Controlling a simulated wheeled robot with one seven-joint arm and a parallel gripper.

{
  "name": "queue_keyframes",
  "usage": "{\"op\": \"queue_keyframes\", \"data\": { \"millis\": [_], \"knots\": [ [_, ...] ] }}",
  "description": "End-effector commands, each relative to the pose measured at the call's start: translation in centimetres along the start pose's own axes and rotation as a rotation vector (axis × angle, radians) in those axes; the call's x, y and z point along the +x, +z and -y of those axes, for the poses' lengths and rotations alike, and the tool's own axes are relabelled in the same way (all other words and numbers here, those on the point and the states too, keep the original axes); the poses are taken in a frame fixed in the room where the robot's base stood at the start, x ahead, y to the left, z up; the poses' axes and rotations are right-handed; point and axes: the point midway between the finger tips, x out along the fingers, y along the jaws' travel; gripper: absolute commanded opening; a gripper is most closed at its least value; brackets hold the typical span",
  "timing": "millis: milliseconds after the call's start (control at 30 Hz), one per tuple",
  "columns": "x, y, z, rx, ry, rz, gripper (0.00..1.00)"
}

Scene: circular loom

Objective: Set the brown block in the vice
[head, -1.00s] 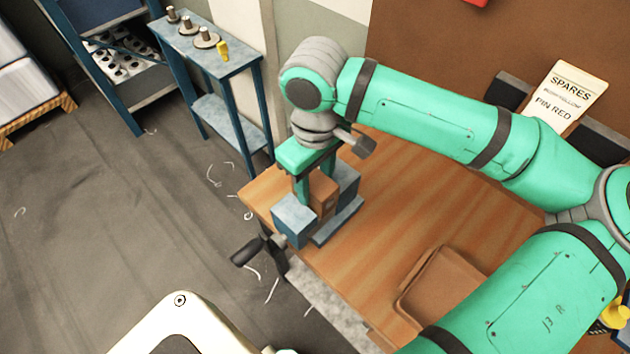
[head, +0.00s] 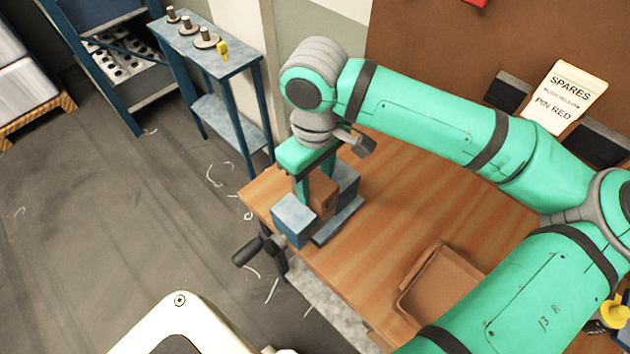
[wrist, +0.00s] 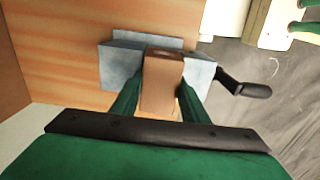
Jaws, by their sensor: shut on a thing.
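The brown block (head: 325,196) is between the two blue-grey jaws of the vice (head: 293,217) at the corner of the wooden bench. My gripper (head: 316,186) points down over the vice and is shut on the block. In the wrist view the block (wrist: 161,82) sits between my two green fingers (wrist: 158,100), with the vice jaws (wrist: 120,68) on either side of it. I cannot tell whether the jaws touch the block or whether its underside rests on the vice. The vice's dark handle (head: 247,252) sticks out beyond the bench edge.
A brown tray (head: 440,285) lies on the wooden bench (head: 400,200). A blue side table (head: 222,62) with several spools and a yellow piece stands at the back left. A spares sign (head: 565,96) is behind the bench. The floor to the left is mostly clear.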

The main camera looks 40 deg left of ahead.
Motion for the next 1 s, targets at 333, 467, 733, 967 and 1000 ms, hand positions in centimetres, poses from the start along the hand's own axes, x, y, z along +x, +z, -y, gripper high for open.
{"op": "queue_keyframes", "data": {
  "millis": [333, 467, 733, 967, 1000],
  "knots": [
    [-0.04, -0.01, -0.02, 0.0, 0.001, 0.0, 0.0],
    [0.13, 0.0, -0.02, 0.0, 0.0, 0.0, 0.0],
    [0.49, 0.01, 0.02, 0.0, -0.001, 0.001, 0.62],
    [0.61, 0.03, 0.26, -0.004, -0.006, 0.002, 0.62],
    [0.63, 0.03, 0.29, -0.005, -0.007, 0.003, 0.62]
  ]
}}
